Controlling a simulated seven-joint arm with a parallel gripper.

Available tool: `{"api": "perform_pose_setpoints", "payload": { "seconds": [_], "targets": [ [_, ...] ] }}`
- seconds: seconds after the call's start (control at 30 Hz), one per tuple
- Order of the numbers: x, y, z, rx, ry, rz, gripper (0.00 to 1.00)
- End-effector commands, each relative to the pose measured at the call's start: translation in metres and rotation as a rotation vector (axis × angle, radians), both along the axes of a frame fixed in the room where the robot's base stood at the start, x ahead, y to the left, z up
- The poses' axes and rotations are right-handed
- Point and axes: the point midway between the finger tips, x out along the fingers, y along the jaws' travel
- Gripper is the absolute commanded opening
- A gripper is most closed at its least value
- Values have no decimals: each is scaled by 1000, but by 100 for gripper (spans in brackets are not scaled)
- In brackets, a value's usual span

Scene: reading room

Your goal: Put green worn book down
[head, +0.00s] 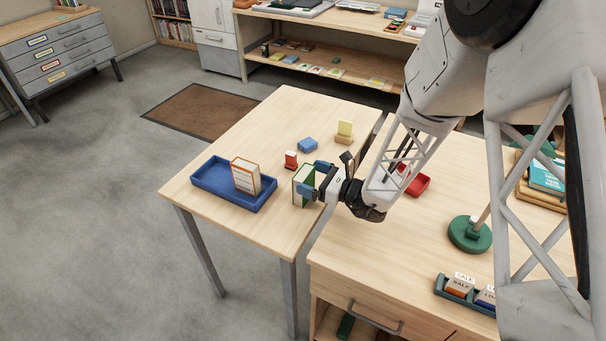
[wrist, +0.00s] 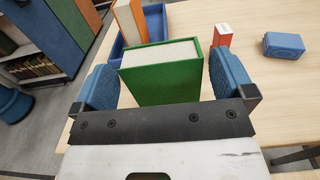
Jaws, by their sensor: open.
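The green book (head: 301,184) stands upright on the light wooden table, to the right of the blue tray. In the wrist view the green book (wrist: 165,78) is between my two blue fingers, its pale page edges facing up. My gripper (head: 316,178) is open around the book; in the wrist view (wrist: 165,85) gaps show beside it, mainly on the left. The book's lower part is hidden in the wrist view by the gripper body.
A blue tray (head: 212,189) holds an upright orange-edged book (head: 246,175). A small red block (head: 291,160), a blue block (head: 308,145) and a yellow item (head: 345,130) stand behind the green book. The table's front corner is bare.

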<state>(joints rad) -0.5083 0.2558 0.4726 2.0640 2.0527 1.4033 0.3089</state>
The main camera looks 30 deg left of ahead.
Motion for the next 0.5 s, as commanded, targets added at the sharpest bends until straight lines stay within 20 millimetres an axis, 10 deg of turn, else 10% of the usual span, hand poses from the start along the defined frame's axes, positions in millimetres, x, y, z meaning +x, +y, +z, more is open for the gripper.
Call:
{"api": "perform_pose_setpoints", "payload": {
  "seconds": [0.5],
  "targets": [
    [0, -63, 0, 0, 0, -1, 100]
  ]
}}
